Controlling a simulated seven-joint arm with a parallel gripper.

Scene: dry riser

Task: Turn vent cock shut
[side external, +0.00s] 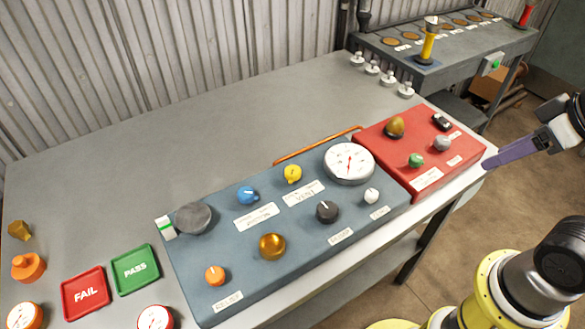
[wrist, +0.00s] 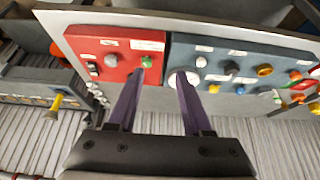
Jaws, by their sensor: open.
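The vent cock is a yellow knob (side external: 292,174) on the blue-grey panel (side external: 345,226), just behind a label reading VENT (side external: 304,193). A small line marks its top. In the wrist view the yellow knob (wrist: 213,89) is small, to the right of the white gauge. My gripper (side external: 487,164) is at the right, past the red panel and well away from the knob. In the wrist view my gripper (wrist: 159,74) has its two purple fingers spread, with nothing between them. The fingertips overlap the red panel and gauge only in the picture.
A blue knob (side external: 248,195), black knob (side external: 327,211), white knob (side external: 371,195), brass dome (side external: 272,246) and orange knob (side external: 215,275) share the panel. A tall gauge (side external: 349,163) and the red panel (side external: 408,150) lie between gripper and knob. A copper pipe (side external: 315,146) runs behind.

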